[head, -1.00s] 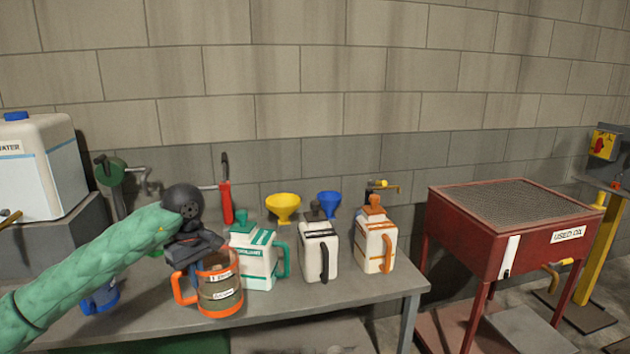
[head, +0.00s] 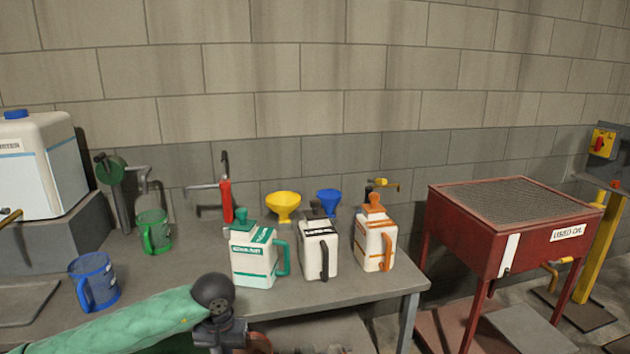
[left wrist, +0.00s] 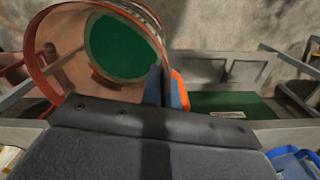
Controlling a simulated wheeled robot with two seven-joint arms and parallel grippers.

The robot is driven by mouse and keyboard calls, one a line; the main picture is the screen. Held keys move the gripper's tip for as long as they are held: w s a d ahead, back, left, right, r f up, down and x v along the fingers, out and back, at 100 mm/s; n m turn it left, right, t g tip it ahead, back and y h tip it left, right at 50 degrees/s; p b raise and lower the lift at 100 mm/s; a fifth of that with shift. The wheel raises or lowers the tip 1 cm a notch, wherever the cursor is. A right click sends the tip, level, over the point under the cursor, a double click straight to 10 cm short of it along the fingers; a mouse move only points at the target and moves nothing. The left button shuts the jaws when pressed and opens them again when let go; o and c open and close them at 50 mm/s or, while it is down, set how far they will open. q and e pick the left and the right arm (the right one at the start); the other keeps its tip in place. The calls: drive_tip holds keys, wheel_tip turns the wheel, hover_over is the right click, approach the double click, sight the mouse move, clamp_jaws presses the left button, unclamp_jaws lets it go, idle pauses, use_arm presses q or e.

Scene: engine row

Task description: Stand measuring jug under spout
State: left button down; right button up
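My left gripper (head: 232,342) is low in front of the bench, at the bottom edge of the head view. The orange-rimmed measuring jug (head: 258,343) is with it, mostly cut off below. In the left wrist view the gripper (left wrist: 163,88) is shut at the rim of this clear jug (left wrist: 55,45), whose mouth faces the camera. A green jug (head: 155,234) stands below the spout of the green hand pump (head: 113,170). A blue jug (head: 95,285) stands at the bench's left front. My right gripper is out of view.
The bench (head: 335,294) holds green, black and orange-marked canisters (head: 254,258), yellow and blue funnels (head: 283,205) and a red-handled pump (head: 226,202). A water tank (head: 60,165) is at left. The red used-oil drain stand (head: 480,240), with a low yellow-handled tap (head: 553,270), stands right of the bench.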

use_arm(q)
drive_tip(key=shift+s+f, duration=0.5)
drive_tip(key=shift+f, duration=0.25)
drive_tip(key=shift+s+f, duration=0.5)
drive_tip(key=shift+f, duration=0.2)
drive_tip(key=shift+d, duration=0.1)
drive_tip(key=shift+r, duration=0.1)
idle(0.4)
